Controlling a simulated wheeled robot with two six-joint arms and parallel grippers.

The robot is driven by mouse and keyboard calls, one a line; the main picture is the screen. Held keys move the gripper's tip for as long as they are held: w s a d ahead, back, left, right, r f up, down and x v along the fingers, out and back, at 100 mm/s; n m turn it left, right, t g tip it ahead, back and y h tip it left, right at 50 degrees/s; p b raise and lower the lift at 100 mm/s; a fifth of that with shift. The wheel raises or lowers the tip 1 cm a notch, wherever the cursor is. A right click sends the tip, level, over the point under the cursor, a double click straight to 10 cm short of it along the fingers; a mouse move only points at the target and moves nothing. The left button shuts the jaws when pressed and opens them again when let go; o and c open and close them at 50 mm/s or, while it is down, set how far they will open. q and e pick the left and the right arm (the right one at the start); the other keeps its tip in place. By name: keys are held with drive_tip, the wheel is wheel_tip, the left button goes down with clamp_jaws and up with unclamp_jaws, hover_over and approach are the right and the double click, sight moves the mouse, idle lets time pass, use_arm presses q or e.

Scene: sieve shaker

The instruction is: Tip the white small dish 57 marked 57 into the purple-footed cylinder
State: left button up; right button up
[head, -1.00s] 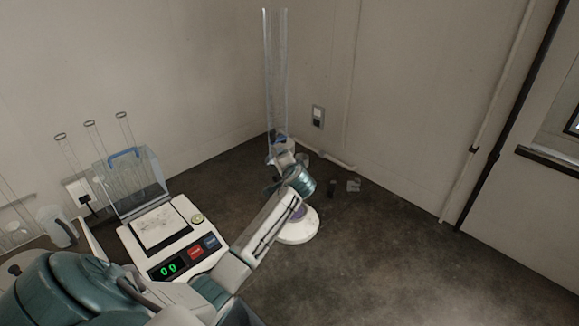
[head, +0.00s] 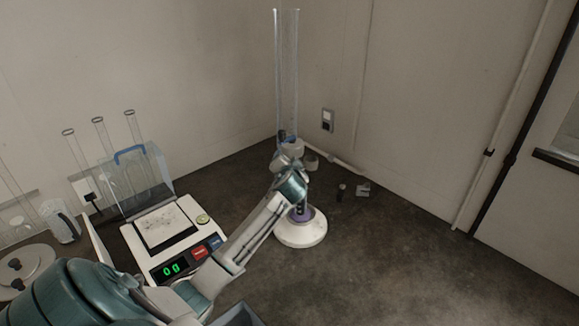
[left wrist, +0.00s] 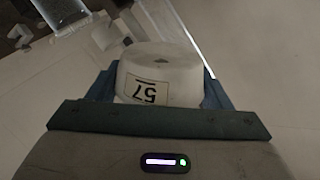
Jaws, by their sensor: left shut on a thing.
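In the head view the dish is too small to make out clearly at the gripper. My right gripper is not in view.
Small items (head: 363,189) lie to the right.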

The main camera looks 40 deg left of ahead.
use_arm(q)
drive_tip(key=n+b, duration=0.1)
drive_tip(key=b, duration=0.1)
drive_tip(key=n+t+b, duration=0.1)
drive_tip(key=b, duration=0.2)
drive_tip(key=shift+s+a+f+n+t+h, duration=0.3)
drive_tip(key=shift+s+f, duration=0.05)
drive_tip(key=shift+s, duration=0.05)
drive_tip(key=shift+r+n+b, duration=0.15)
drive_tip(key=shift+n+b, duration=0.25)
drive_tip(key=shift+b, duration=0.25)
drive_tip(key=shift+r, duration=0.2)
drive_tip(key=shift+f+b, duration=0.2)
drive_tip(key=shift+b, duration=0.15)
drive_tip(key=n+b, duration=0.1)
drive_tip(key=b, duration=0.1)
drive_tip(key=n+t+b, duration=0.1)
drive_tip(key=b, duration=0.2)
drive_tip(key=shift+s+a+f+n, duration=0.15)
drive_tip(key=shift+f+n, duration=0.1)
drive_tip(key=shift+n, duration=0.05)
drive_tip(key=shift+r+n+t+b, duration=0.15)
drive_tip(key=shift+n+t+b, duration=0.25)
drive_tip(key=shift+b, duration=0.3)
drive_tip(key=shift+r, duration=0.2)
